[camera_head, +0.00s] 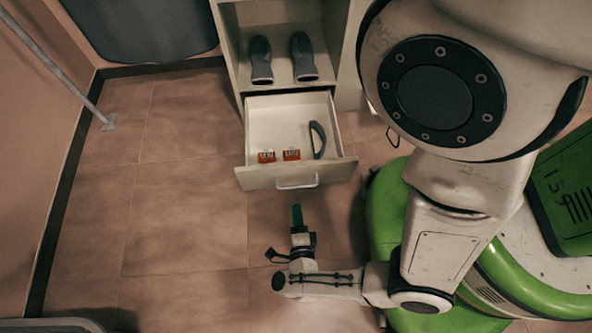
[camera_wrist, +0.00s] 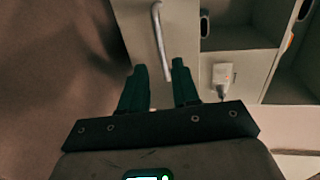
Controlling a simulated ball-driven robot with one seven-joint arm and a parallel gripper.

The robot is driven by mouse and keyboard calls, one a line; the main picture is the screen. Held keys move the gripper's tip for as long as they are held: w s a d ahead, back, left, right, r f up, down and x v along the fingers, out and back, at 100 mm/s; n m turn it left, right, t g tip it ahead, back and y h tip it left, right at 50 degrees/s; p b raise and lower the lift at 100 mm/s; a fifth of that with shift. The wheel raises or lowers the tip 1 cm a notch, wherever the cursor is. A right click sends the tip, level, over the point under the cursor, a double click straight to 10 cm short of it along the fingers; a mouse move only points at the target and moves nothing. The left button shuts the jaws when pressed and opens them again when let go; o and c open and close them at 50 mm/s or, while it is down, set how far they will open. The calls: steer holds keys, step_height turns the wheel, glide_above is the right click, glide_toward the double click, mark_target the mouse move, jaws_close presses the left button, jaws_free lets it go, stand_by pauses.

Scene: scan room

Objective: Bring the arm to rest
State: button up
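My gripper (camera_head: 297,214) is in front of the open drawer (camera_head: 265,178), with its dark green fingers pointing at the drawer front. In the head view a small gap shows between the fingertips and the metal drawer handle (camera_head: 297,182). In the wrist view my gripper (camera_wrist: 161,67) has its two fingers apart. The drawer handle (camera_wrist: 157,35) appears between and beyond them; nothing is seen held. My arm is bent, with the forearm low over the floor, left of my green base. The head view shows the two fingers overlapping.
The drawer holds two small orange boxes (camera_head: 266,156) (camera_head: 291,155) and a dark curved object (camera_head: 317,140). A white object (camera_wrist: 222,79) shows in the wrist view. The tiled floor (camera_head: 180,220) at left is clear.

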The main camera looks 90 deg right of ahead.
stand_by(0.3)
steer(key=w+r+n+t+y, duration=0.25)
steer(key=w+n+t, duration=0.25)
steer(key=w, duration=0.4)
steer(key=w+r+n+t+y, duration=0.2)
steer(key=w+n+t+y, duration=0.25)
steer(key=w, duration=0.45)
steer(key=w+a+r+n+y, duration=0.7)
steer(key=a+n+y, duration=0.3)
steer(key=n, duration=0.6)
steer(key=s+d+r+n+g+h, duration=0.1)
steer(key=s+d+r+n+g, duration=0.3)
steer(key=s, duration=0.3)
steer(key=s+d+r+n+g, duration=0.3)
steer(key=s+r+n+g, duration=0.15)
steer(key=s+g, duration=0.2)
step_height(320, 180, up, 38)
steer(key=s+p, duration=0.1)
steer(key=p, duration=3.7)
steer(key=shift+s+n+t+h, duration=0.25)
steer(key=shift+n+t+h, duration=0.05)
